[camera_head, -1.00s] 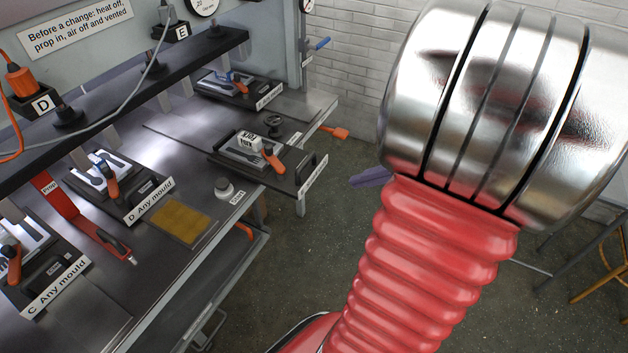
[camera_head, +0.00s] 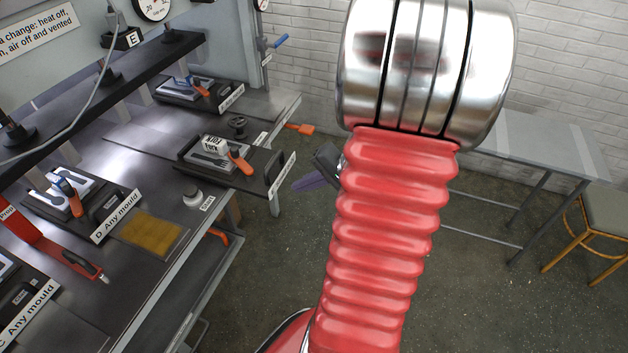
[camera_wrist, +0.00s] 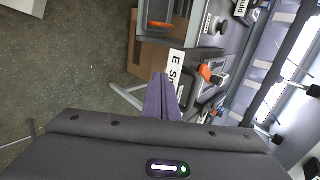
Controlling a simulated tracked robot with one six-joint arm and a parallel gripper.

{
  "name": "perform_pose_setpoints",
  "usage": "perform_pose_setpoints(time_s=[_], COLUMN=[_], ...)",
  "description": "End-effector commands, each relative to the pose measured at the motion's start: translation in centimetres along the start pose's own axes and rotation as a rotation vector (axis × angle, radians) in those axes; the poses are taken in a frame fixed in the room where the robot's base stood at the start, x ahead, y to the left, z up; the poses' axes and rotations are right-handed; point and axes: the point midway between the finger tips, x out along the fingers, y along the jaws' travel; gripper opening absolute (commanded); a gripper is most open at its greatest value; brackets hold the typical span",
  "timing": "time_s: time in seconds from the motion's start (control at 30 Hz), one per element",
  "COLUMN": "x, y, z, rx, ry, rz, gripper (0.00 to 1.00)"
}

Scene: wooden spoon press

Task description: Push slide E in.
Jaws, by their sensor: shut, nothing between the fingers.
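Slide E (camera_head: 222,176) is a dark plate bearing a light grey mould with a white block labelled "Fork" (camera_head: 212,145) and an orange-handled clamp (camera_head: 238,160). Its front, with a black handle (camera_head: 275,168) and a white label (camera_head: 284,173), juts past the table's front edge. In the wrist view its label starting "E" (camera_wrist: 177,67) lies just beyond the fingertips. My gripper (camera_head: 308,182) has purple fingers, shut and empty, a little right of the slide's front and apart from it in the head view. The fingers also show in the wrist view (camera_wrist: 162,97).
Slide D (camera_head: 75,205), labelled "D Any mould", and a red prop (camera_head: 45,240) are to the left. A start button (camera_head: 192,198) sits between the slides. An orange lever (camera_head: 300,128) sticks out behind slide E. A grey table (camera_head: 545,145) and stool (camera_head: 600,215) stand right.

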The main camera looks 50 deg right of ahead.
Motion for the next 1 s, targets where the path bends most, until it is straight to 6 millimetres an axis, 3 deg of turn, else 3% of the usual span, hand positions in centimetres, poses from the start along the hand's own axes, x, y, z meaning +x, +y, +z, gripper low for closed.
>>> perform_pose_setpoints(time_s=[0.4,1.0], x=[3.1,3.3], y=[-2.5,-2.8], z=[0.0,-0.1], rx=[-0.003,0.003], ry=[-0.001,0.003], rz=[0.000,0.000], gripper=[0.00,0.00])
